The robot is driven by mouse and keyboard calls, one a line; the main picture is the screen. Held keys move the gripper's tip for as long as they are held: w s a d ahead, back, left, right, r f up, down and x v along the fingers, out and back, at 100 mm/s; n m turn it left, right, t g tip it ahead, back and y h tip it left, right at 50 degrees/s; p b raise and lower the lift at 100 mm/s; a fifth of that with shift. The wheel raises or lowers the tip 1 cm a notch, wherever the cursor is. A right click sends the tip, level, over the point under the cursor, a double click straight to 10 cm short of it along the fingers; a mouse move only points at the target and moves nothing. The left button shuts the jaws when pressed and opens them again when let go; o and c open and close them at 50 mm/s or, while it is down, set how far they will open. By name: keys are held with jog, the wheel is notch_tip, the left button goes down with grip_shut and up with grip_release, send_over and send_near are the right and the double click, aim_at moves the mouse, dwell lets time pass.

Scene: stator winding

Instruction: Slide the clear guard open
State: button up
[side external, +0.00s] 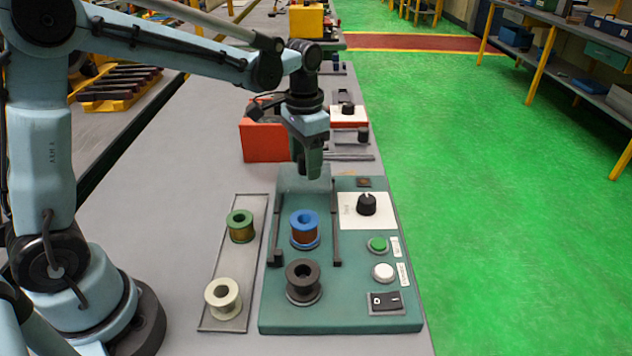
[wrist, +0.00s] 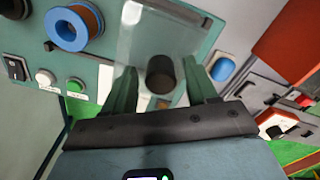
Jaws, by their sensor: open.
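The clear guard (side external: 303,180) is a see-through panel at the far end of the teal winding station (side external: 330,318), between two dark rails (side external: 336,225). In the wrist view the guard (wrist: 150,35) spreads ahead of my fingers. My gripper (side external: 314,172) is open and points down at the guard's far end. In the wrist view a dark round knob (wrist: 160,73) shows between the fingertips of my gripper (wrist: 162,82), with no clear contact. I cannot tell whether that knob is fixed to the guard. A blue spool (side external: 304,228) with copper wire and a black spool (side external: 303,281) stand nearer on the station.
Right of the rails are a black dial (side external: 366,204), a green button (side external: 378,244), a white button (side external: 383,272) and a rocker switch (side external: 386,301). A tray (side external: 223,324) with green and cream spools lies left. A red box (side external: 264,142) stands behind.

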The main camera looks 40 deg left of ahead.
jog(key=shift+r, duration=2.95)
jog(key=shift+s, duration=0.1)
jog(key=s+f+n+t, duration=0.2)
jog(key=s+t, duration=0.5)
jog(key=s, duration=0.5)
jog(key=shift+s+f+n, duration=0.15)
jog(key=shift+s+n, duration=0.15)
jog(key=shift+n, duration=0.2)
